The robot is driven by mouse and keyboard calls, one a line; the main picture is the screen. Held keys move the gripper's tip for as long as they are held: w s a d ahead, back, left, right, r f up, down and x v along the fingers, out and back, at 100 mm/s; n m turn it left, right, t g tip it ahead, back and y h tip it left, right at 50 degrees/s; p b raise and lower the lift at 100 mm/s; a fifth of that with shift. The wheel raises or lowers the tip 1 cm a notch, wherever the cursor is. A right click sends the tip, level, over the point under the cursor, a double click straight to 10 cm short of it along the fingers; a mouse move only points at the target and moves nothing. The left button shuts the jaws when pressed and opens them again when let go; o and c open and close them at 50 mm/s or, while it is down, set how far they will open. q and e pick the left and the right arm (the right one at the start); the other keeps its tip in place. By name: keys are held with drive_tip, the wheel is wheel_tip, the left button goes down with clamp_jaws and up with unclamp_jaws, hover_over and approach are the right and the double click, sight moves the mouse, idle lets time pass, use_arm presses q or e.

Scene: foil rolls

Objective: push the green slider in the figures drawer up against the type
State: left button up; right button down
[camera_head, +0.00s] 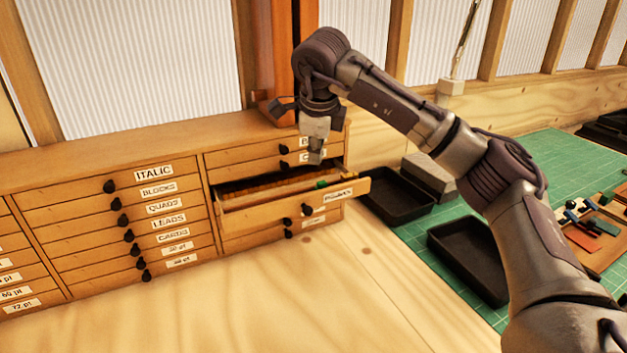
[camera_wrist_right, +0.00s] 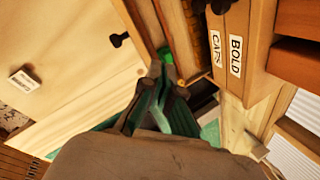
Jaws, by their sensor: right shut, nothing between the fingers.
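The figures drawer (camera_head: 290,212) is pulled open in the right-hand cabinet column. A row of brownish type (camera_head: 268,190) lies inside it. The small green slider (camera_head: 322,184) is in the drawer toward its right end; I cannot tell whether it touches the type. My right gripper (camera_head: 315,157) points down above the drawer, close over the slider, shut and empty. In the right wrist view a green piece, likely the slider (camera_wrist_right: 166,54), shows just beyond the fingertips (camera_wrist_right: 155,72); contact is unclear. My left gripper is out of view.
The drawer labelled CAPS (camera_wrist_right: 215,48) and the one labelled BOLD (camera_wrist_right: 236,56) are close beside my right gripper. Black trays (camera_head: 468,262) and a grey block (camera_head: 428,175) stand on the green mat (camera_head: 560,160) at right. The wooden bench front (camera_head: 250,300) is clear.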

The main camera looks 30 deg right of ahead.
sight(322, 187)
drive_tip(key=a+f+n+h+b, duration=0.15)
drive_tip(key=a+n+h, duration=0.45)
drive_tip(key=n, duration=1.8)
drive_tip(key=shift+y, duration=0.8)
drive_tip(key=p+x, duration=0.1)
drive_tip(key=x, duration=0.2)
drive_tip(key=a+p+x, duration=0.1)
drive_tip(key=x, duration=0.2)
drive_tip(key=w+p+x, duration=0.1)
drive_tip(key=x, duration=0.2)
drive_tip(key=shift+w+a+f, duration=0.15)
drive_tip(key=shift+f, duration=0.4)
drive_tip(key=shift+d+r+p, duration=0.15)
drive_tip(key=shift+d+p, duration=0.5)
drive_tip(key=shift+d, duration=1.25)
drive_tip(key=shift+a, duration=0.1)
